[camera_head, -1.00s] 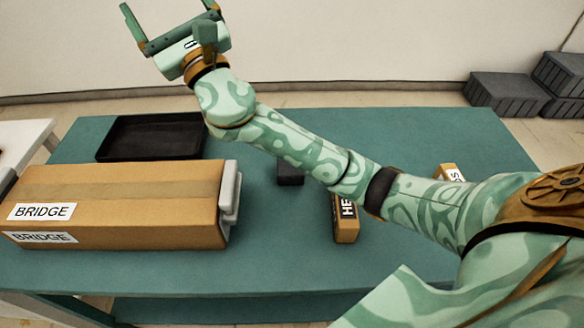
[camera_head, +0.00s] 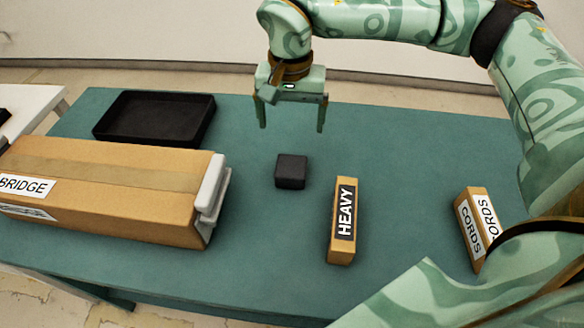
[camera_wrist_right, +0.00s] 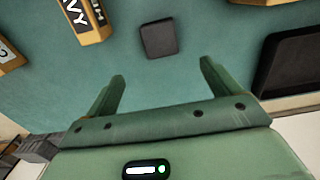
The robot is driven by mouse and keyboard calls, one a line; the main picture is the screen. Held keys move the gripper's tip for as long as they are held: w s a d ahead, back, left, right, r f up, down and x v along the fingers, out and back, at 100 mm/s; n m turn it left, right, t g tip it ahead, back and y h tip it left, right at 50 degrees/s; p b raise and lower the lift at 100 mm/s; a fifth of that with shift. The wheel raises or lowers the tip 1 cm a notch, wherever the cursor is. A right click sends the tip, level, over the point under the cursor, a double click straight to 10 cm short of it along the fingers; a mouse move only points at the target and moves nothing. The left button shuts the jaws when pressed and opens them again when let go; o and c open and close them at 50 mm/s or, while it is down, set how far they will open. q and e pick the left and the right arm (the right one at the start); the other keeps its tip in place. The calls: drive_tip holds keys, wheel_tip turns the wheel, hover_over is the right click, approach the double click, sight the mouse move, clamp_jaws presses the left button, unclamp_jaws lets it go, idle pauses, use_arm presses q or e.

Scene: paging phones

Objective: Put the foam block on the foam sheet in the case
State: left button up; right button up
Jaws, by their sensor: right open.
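A small dark grey block (camera_head: 291,171), which looks like the foam block, sits on the teal table. It also shows in the right wrist view (camera_wrist_right: 159,38), a little beyond the fingertips. My right gripper (camera_head: 291,128) points down with its fingers wide apart, above and behind the block. Nothing is between the fingers, and they are apart from the block. A shallow black open tray (camera_head: 206,137), perhaps the case, lies at the table's back left. Its floor is dark, and I cannot make out a separate foam sheet. My left gripper is not in view.
A long cardboard box marked BRIDGE (camera_head: 120,165) lies at the left, with a pale grey piece (camera_head: 212,187) at its right end. A box marked HEAVY (camera_head: 343,220) and a box marked CORDS (camera_head: 473,225) stand to the right. The table around the block is clear.

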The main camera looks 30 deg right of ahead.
sight(291, 166)
wheel_tip(291, 166, down, 11)
drive_tip(key=b, duration=0.3)
drive_tip(key=shift+r, duration=0.2)
wheel_tip(291, 166, down, 5)
drive_tip(key=b, duration=0.2)
drive_tip(key=shift+b, duration=0.3)
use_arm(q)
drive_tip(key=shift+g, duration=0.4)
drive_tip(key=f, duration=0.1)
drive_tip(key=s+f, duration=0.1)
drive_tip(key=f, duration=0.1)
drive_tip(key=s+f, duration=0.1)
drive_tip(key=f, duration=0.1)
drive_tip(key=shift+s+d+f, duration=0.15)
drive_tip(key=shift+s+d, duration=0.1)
use_arm(e)
drive_tip(key=shift+s+r, duration=0.1)
drive_tip(key=shift+c, duration=0.3)
drive_tip(key=c, duration=1.1)
drive_tip(key=shift+o, duration=0.2)
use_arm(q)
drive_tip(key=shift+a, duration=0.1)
use_arm(e)
drive_tip(key=shift+r, duration=0.1)
